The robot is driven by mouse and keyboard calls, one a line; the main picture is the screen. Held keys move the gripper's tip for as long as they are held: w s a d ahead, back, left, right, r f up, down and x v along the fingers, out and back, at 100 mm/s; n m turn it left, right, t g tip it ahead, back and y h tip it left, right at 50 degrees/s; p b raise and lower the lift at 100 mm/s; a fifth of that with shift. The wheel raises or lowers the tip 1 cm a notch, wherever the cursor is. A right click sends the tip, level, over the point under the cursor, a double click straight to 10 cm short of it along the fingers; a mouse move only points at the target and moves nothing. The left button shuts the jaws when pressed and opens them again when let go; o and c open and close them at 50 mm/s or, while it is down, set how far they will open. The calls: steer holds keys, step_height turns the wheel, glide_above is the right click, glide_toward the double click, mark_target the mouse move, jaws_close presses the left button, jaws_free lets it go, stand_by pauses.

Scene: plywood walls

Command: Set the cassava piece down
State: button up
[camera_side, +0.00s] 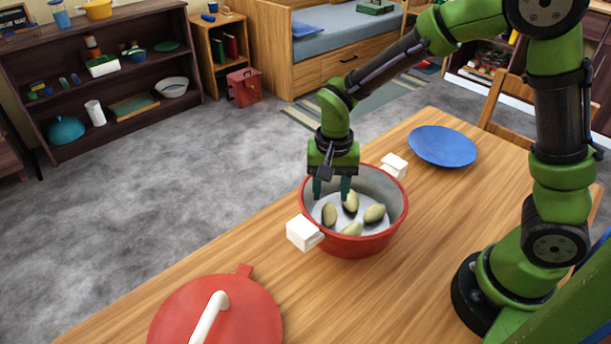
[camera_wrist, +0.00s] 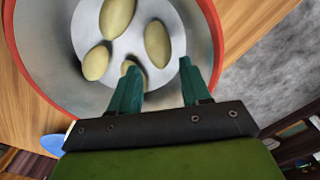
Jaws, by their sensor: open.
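Several pale yellow-green cassava pieces lie in a red pot with a grey inside. In the side view one piece (camera_side: 329,214) is at the left, one (camera_side: 351,201) at the back, one (camera_side: 374,213) at the right and one (camera_side: 352,229) at the front. My gripper (camera_side: 331,190) points down into the pot (camera_side: 378,240), with its fingers apart and nothing between them. In the wrist view the gripper (camera_wrist: 160,78) is open, and one cassava piece (camera_wrist: 128,68) is partly hidden behind a finger. The pot's rim (camera_wrist: 214,28) also shows there.
White blocky handles (camera_side: 304,233) stick out from the pot's sides. A red lid (camera_side: 232,312) with a white handle lies at the table's front left. A blue plate (camera_side: 442,146) lies behind the pot. The wooden table (camera_side: 330,300) is clear between lid and arm.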

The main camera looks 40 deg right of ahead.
mark_target(330, 206)
step_height(330, 206, up, 7)
steer(key=s+d+r+n+t+y, duration=0.1)
steer(key=s+d+r+n+t, duration=0.1)
steer(key=s+r, duration=0.3)
steer(key=s+d+r+n+t+y, duration=0.1)
steer(key=s+d+r+n+t, duration=0.2)
steer(key=s+r+t, duration=0.2)
steer(key=shift+s+r, duration=0.35)
steer(key=shift+s, duration=0.75)
